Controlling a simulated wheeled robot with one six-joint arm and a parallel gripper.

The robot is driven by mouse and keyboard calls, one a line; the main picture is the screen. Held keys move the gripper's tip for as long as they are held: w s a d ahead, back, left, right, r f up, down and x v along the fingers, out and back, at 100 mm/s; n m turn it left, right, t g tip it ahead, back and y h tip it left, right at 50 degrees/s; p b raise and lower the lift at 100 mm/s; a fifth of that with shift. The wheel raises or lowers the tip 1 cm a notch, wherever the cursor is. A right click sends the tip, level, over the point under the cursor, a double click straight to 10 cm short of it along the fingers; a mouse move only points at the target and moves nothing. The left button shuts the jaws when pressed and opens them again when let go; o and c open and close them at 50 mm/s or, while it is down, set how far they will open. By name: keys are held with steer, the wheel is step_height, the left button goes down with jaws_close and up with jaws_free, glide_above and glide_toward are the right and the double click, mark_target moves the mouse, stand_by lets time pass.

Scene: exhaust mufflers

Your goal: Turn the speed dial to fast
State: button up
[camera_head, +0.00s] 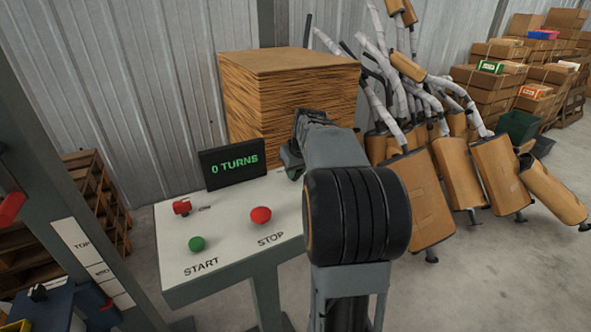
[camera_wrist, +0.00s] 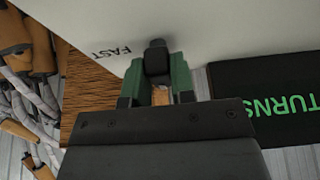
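The speed dial (camera_wrist: 157,62) is a small dark knob with a narrow end pointing away from my gripper, seen in the wrist view. The word FAST (camera_wrist: 111,51) is printed on the pale panel to the left of the dial. My gripper (camera_wrist: 157,78) has green fingers, one on each side of the dial, and they appear to touch it. In the head view my gripper (camera_head: 292,162) is at the panel's back right, and my arm hides the dial.
A cardboard stack (camera_head: 270,85) stands behind. Mufflers (camera_head: 420,195) lean at right.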

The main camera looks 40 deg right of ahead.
jaws_close()
steer(key=m+h+p, duration=0.1)
steer(key=m, duration=0.2)
steer(key=shift+a, duration=0.1)
steer(key=m+h, duration=0.1)
steer(key=m, duration=0.1)
steer(key=m+g, duration=0.1)
steer(key=m, duration=0.1)
steer(key=shift+w+m+h+p, duration=0.1)
steer(key=shift+m+h+p, duration=0.3)
steer(key=m+g, duration=0.1)
steer(key=m, duration=0.1)
steer(key=m+g+h, duration=0.1)
steer(key=m, duration=0.2)
steer(key=shift+w, duration=0.1)
steer(key=shift+w+m+g+p, duration=0.15)
steer(key=shift+m+g, duration=0.3)
steer(key=shift+m, duration=0.8)
steer(key=shift+s+m+g+p, duration=0.15)
steer(key=shift+m+g, duration=0.3)
steer(key=shift+m, duration=0.8)
steer(key=shift+w, duration=0.1)
steer(key=o, duration=0.5)
jaws_free()
